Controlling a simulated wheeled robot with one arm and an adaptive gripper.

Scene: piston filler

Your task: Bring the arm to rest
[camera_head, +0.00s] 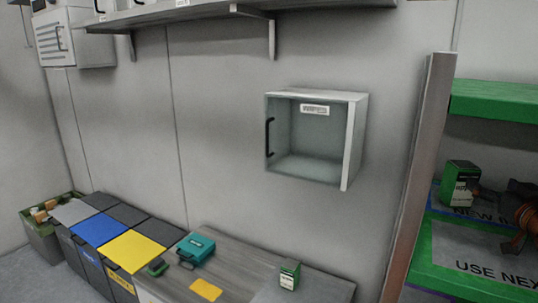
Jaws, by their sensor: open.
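A wall cabinet (355,140) labelled WIPES hangs mid-wall. Lidded bins, one blue (98,229) and one yellow (135,251), stand lower left beside a bench (240,262) with a teal case (196,248) and a green-white box (290,274). A green shelf rack (495,101) is at right.

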